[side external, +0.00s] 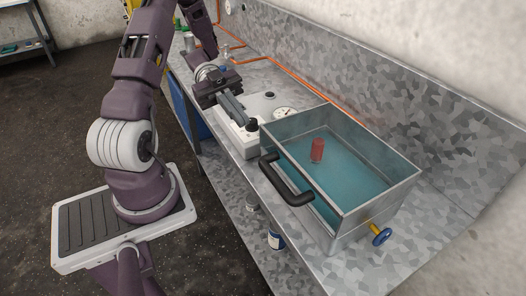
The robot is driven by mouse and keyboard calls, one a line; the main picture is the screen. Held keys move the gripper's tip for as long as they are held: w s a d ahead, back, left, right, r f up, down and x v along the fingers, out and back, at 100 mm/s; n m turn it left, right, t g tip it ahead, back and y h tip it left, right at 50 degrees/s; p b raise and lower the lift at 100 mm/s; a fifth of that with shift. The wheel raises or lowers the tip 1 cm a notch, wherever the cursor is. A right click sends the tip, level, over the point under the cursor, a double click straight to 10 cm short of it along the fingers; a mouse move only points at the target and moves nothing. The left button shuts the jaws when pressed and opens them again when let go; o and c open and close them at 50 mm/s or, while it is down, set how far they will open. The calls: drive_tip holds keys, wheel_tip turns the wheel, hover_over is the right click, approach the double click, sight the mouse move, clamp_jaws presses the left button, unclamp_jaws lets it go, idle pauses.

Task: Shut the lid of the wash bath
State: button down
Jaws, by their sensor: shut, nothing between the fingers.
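The wash bath (377,195) is a grey metal box on the bench, with teal liquid inside. A small red drum (317,150) stands in the liquid. A thick black handle (287,182) sits at the bath's left side, near the rim. I cannot make out a separate lid panel, so its position is unclear. My gripper (250,124) is shut and empty. Whether the fingertips touch anything is unclear.
A white device (241,140) with a round gauge (285,112) stands left of the bath. An orange pipe (290,72) runs along the back wall. Cans (275,240) stand below the bench.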

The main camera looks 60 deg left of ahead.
wheel_tip(320, 180, up, 2)
drive_tip(key=y, duration=0.1)
hover_over(263, 164)
wheel_tip(263, 164, down, 2)
wheel_tip(263, 164, down, 3)
drive_tip(key=shift+r, duration=0.1)
drive_tip(key=shift+f, duration=0.7)
